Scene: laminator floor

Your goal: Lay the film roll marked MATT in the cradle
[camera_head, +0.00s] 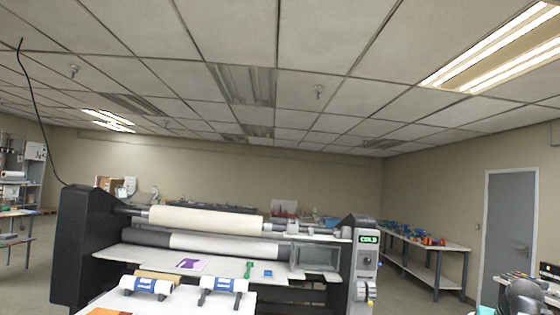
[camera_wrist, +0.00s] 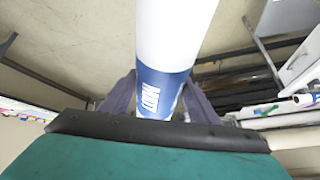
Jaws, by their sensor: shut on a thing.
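In the wrist view, my gripper (camera_wrist: 160,100) is shut on a white film roll (camera_wrist: 176,30) with a blue band. The white letters on the band (camera_wrist: 152,97) run sideways and appear to read MATT. The roll extends up out of the picture, so its far end is hidden. In the head view, two white rolls with blue labels, a left one (camera_head: 146,286) and a right one (camera_head: 223,285), lie on a front table; their lettering is too small to read. I cannot pick out the cradle with certainty in either view.
The laminator (camera_head: 82,245) stands behind the front table (camera_head: 190,305), with a cream roll (camera_head: 205,220) across its top and a COLD display (camera_head: 369,239). A purple sheet (camera_head: 191,264) lies on its feed table. A side bench (camera_head: 430,246) holds several small items near a grey door (camera_head: 511,225).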

